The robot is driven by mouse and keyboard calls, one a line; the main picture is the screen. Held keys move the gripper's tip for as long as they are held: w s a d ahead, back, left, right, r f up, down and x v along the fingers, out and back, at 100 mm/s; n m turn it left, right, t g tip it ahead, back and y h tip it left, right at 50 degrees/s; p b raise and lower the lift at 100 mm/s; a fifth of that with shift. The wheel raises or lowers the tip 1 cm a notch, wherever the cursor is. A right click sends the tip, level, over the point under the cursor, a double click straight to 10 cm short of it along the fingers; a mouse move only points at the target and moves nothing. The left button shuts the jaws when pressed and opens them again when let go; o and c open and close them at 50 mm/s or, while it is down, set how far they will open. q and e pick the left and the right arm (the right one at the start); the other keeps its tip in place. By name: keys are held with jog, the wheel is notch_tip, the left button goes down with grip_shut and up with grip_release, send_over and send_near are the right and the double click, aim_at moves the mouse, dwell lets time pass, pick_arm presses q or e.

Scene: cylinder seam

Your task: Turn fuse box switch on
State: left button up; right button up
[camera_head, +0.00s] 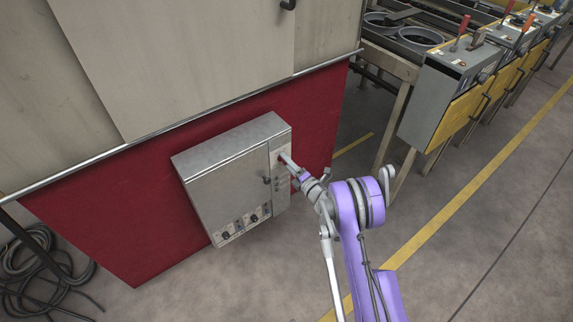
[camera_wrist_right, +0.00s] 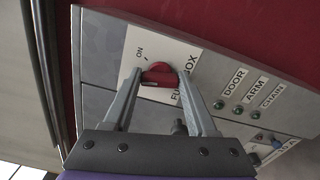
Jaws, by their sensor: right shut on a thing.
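The grey metal fuse box (camera_head: 222,172) is mounted on the red lower wall panel. My right gripper (camera_head: 287,160) is at the upper right part of its front. In the right wrist view, the red rotary switch (camera_wrist_right: 160,76) sits on a white plate marked "ON" and "FUSE BOX", the latter partly hidden by a finger. The fingers of my right gripper (camera_wrist_right: 161,80) are on either side of the red switch, shut on it. I cannot tell for sure which position the switch points to. My left gripper is not in view.
Below the switch plate, small green indicators (camera_wrist_right: 237,109) are labelled "DOOR", "ARM" and "CHAIN". A dark handle (camera_head: 266,180) protrudes from the box. Grey and yellow control boxes (camera_head: 440,100) with levers stand at the right. Black cables (camera_head: 40,265) lie at the lower left.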

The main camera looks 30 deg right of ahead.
jog(key=m+b, duration=0.1)
jog(key=m, duration=0.7)
jog(key=shift+b, duration=0.35)
jog(key=shift+m, duration=0.4)
jog(key=o, duration=1.4)
jog(key=shift+c, duration=0.2)
jog(key=s+p, duration=0.1)
jog(key=s, duration=0.9)
jog(key=shift+s+d, duration=0.4)
